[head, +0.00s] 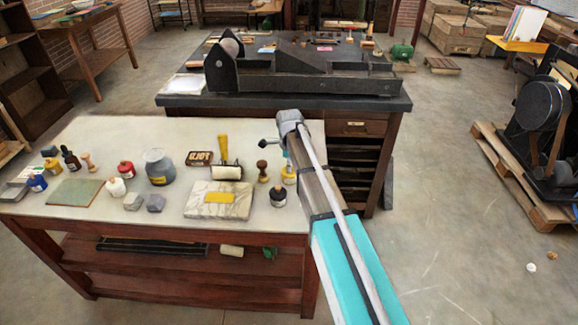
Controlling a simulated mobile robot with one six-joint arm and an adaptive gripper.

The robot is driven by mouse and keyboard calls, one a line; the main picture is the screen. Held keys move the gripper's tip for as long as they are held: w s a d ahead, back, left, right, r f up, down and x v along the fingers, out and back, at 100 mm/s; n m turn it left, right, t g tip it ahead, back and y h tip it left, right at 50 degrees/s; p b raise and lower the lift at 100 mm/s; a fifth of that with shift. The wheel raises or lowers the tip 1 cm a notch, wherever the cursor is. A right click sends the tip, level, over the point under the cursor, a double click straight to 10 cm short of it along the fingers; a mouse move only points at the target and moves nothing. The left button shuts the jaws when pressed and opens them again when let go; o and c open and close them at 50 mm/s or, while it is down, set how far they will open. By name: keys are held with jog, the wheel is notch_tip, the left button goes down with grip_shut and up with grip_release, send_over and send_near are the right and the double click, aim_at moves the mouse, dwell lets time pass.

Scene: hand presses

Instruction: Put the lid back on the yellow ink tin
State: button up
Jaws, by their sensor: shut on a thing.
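My arm reaches in from the lower right to the right end of the pale-topped table. My gripper (287,157) is mostly hidden at its end and looks shut, but what it holds is too small and covered to make out. A small yellow tin (289,176) stands on the table just below it, close to the table's right edge. Its top is partly covered, so I cannot tell whether it is lidded. Another yellow container (50,165) stands at the far left. I cannot make out a loose lid.
A black jar (278,197) and a wooden-knobbed stamp (262,172) stand close by. A dark bench (180,101) with a press stands behind.

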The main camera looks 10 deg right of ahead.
dwell(0.3)
jog(key=o, duration=0.9)
jog(key=shift+o, duration=0.4)
jog(key=o, duration=0.4)
jog(key=shift+r, duration=0.1)
jog(key=shift+r+p, duration=3.4)
jog(key=shift+p, duration=0.15)
grip_shut()
